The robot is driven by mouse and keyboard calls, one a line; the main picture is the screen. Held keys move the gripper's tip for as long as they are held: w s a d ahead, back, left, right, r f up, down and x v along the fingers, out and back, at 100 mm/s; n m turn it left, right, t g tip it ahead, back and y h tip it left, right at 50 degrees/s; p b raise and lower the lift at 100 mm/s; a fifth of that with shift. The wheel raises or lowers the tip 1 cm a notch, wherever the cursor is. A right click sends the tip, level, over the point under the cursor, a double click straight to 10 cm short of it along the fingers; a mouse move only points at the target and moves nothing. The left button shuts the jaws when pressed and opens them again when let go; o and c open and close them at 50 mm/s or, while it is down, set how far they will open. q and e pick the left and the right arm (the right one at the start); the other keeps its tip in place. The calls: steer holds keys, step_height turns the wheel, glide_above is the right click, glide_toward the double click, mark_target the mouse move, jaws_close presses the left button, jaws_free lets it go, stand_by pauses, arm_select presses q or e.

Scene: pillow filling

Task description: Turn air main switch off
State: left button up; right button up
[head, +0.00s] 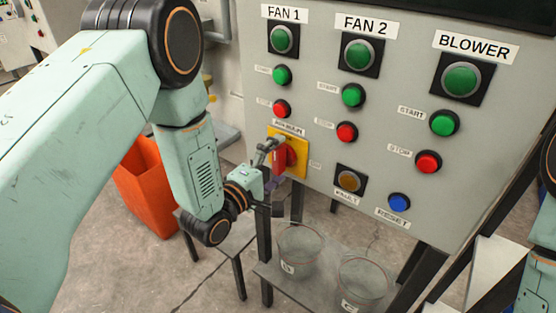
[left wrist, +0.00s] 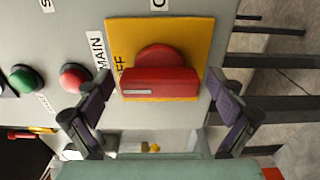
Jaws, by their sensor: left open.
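The air main switch is a red rotary handle (head: 285,157) on a yellow square plate (head: 302,147), low on the left of the grey panel. In the left wrist view the red handle (left wrist: 160,83) lies lengthwise across the picture on its yellow plate (left wrist: 190,35), with a white mark near its left end. Lettering ending in "FF" shows by the plate's left edge. My left gripper (head: 268,165) is open in front of the switch. In the left wrist view its two fingers (left wrist: 162,105) stand apart on either side of the handle, with gaps visible. My right gripper is out of view.
Green and red buttons (head: 352,95) and a blue reset button (head: 399,202) sit on the panel. An amber fault lamp (head: 348,181) is right of the switch. Clear buckets (head: 299,250) stand below. An orange bin (head: 146,187) stands at the left.

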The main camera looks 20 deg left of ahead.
arm_select(q)
steer(key=v, duration=1.2)
steer(key=x, duration=1.2)
stand_by(0.4)
